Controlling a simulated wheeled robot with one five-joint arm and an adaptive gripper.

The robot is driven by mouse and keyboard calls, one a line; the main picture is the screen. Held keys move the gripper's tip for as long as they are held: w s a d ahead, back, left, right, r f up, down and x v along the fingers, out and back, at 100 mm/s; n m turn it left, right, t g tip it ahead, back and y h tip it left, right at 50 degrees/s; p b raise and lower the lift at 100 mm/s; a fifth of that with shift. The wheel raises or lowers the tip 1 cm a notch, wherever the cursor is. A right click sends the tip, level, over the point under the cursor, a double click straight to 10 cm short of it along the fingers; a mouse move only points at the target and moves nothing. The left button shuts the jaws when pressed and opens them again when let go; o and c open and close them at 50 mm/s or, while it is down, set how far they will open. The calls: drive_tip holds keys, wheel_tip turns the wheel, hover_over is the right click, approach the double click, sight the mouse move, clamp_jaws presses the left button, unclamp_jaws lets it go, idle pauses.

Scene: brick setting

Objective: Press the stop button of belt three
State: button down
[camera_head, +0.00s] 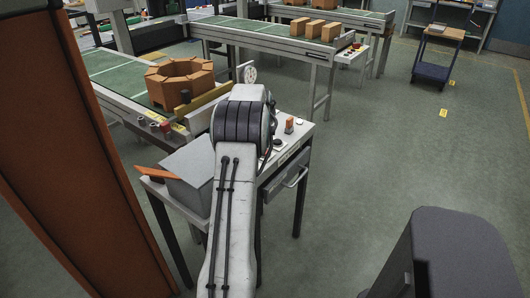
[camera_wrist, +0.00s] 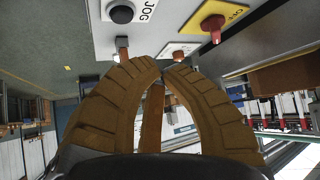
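In the wrist view a pale control panel (camera_wrist: 160,28) carries a red mushroom button (camera_wrist: 213,28) on a yellow plate, a black button (camera_wrist: 121,11) marked JOG, and an orange switch (camera_wrist: 122,48). A smaller reddish control (camera_wrist: 178,53) sits just above my fingertips. My gripper (camera_wrist: 163,69) has its brown fingers curved together, tips almost meeting, with nothing seen held. The tips are below the red button in the picture and appear apart from it. In the head view my arm hides the gripper. I cannot read a belt number on this panel.
In the head view the near belt (camera_head: 118,77) bears a ring of orange bricks (camera_head: 180,82). A farther belt (camera_head: 262,34) bears several bricks and has a red button (camera_head: 356,45) at its end. The floor at right is open around a blue trolley (camera_head: 430,72).

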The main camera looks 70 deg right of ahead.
wheel_tip(320, 180, down, 7)
drive_tip(key=b, duration=0.4)
drive_tip(key=shift+f+b, duration=0.7)
drive_tip(key=shift+b, duration=0.05)
drive_tip(key=shift+f+b, duration=0.85)
drive_tip(key=shift+f, duration=0.1)
idle(2.1)
drive_tip(key=shift+r, duration=0.2)
drive_tip(key=shift+r+p, duration=0.6)
drive_tip(key=shift+r, duration=0.15)
drive_tip(key=shift+r, duration=0.15)
drive_tip(key=shift+r+p, duration=1.7)
drive_tip(key=shift+r, duration=0.7)
drive_tip(key=shift+s, duration=0.1)
